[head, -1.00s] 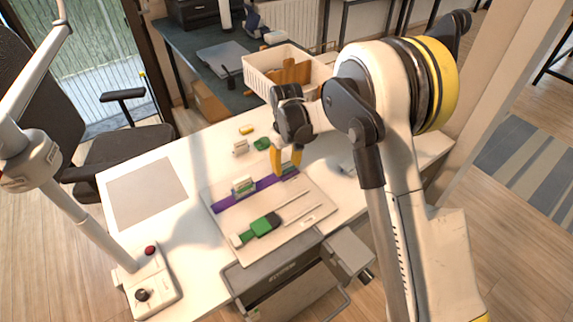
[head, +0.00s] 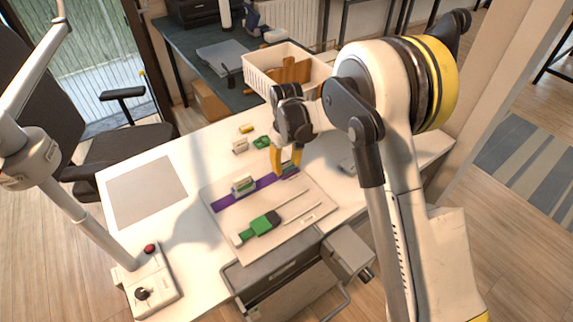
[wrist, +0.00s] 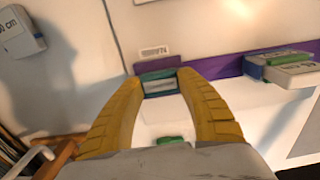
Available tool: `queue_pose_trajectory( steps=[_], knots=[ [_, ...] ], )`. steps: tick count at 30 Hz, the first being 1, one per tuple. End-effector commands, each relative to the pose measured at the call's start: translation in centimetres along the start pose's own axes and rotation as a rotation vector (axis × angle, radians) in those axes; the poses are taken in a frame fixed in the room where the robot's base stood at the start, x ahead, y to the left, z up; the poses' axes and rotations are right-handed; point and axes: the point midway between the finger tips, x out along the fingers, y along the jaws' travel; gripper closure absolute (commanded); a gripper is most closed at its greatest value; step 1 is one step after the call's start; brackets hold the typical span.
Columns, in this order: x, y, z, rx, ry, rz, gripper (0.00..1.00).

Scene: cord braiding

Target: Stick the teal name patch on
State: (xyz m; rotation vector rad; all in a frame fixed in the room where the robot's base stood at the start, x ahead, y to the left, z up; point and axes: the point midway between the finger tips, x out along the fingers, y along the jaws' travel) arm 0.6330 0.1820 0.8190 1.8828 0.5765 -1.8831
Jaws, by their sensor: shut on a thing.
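My gripper (head: 286,172) is low over the white board (head: 290,222), at the right end of the purple strip (head: 228,201). In the wrist view the yellow fingertips (wrist: 160,78) are shut on a small teal-edged patch (wrist: 159,86) with a pale middle. The purple strip (wrist: 222,66) runs just beyond and beside it. I cannot tell whether the patch touches the strip or the board. A pale block with green and purple layers (head: 243,185) sits on the strip further left; it also shows in the wrist view (wrist: 290,68).
A green-and-black tool (head: 262,224) and thin rods (head: 296,204) lie on the board. Small green (head: 262,142), yellow (head: 246,129) and white (head: 240,146) pieces lie behind it. A grey mat (head: 146,192) is at left. A white basket (head: 262,76) stands behind.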

Motion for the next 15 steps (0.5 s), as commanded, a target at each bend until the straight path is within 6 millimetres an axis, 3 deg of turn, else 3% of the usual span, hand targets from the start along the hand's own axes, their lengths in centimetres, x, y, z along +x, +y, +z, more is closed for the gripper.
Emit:
queue_pose_trajectory(
  steps=[10,12,13,15],
  knots=[
    [0.24,0.00,0.00,0.000,0.000,0.000,0.68],
    [0.24,0.00,0.01,0.000,0.000,0.000,0.38],
    [0.24,0.00,0.01,0.000,0.000,0.000,0.31],
    [0.24,0.00,0.00,0.000,0.000,0.000,0.31]
  ],
)
